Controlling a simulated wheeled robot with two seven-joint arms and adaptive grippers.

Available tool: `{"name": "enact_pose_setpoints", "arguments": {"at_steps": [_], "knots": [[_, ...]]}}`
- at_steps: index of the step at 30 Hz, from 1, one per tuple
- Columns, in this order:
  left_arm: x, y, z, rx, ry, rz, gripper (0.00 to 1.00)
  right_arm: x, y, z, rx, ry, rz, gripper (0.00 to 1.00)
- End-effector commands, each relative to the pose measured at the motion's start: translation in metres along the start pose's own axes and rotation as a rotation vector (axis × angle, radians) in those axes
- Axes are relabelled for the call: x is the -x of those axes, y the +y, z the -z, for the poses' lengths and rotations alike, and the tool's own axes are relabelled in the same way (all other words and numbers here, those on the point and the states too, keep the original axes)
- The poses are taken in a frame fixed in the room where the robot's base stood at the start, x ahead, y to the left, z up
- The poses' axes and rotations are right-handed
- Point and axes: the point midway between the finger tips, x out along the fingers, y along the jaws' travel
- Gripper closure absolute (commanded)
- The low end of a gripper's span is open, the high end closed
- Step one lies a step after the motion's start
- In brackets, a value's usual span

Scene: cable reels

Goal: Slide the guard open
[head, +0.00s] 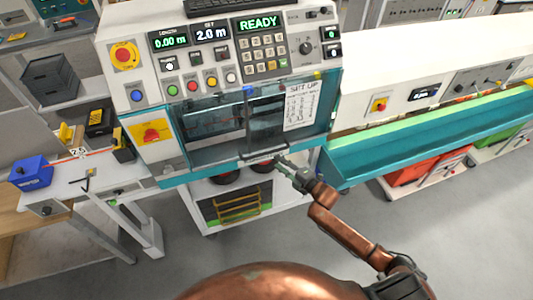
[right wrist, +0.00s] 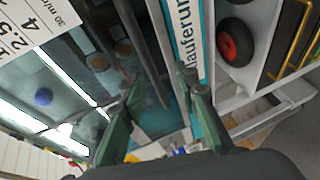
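The guard (head: 267,118) is a clear pane on the front of the machine, under the button panel, with a "SET UP" sheet (head: 300,105) on its right part. Its dark bar handle (head: 263,152) runs along the lower edge. My right gripper (head: 281,163) is at the right end of this handle. In the right wrist view the two green fingers (right wrist: 166,82) are spread apart. The dark handle bar (right wrist: 145,50) runs down between them, with gaps visible on both sides. Whether a finger touches it I cannot tell. My left gripper is not in view.
The button panel (head: 215,66) with a green "READY" display is above the guard. A long teal-edged bench (head: 430,130) extends right. Reels (head: 225,178) sit on a shelf below. A side table (head: 85,180) with a blue box (head: 32,173) stands left. Floor in front is clear.

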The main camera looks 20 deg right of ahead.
Motion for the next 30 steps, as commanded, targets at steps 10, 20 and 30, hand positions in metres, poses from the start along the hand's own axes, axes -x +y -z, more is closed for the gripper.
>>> {"name": "enact_pose_setpoints", "arguments": {"at_steps": [10,20,30], "knots": [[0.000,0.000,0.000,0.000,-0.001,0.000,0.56,-0.035,0.018,0.009,0.036,0.021,-0.023,0.71],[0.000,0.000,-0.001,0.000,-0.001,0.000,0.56,-0.075,0.017,0.009,0.035,0.020,-0.021,0.71],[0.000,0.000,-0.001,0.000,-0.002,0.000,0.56,-0.079,0.017,0.009,0.035,0.020,-0.021,0.71]]}}
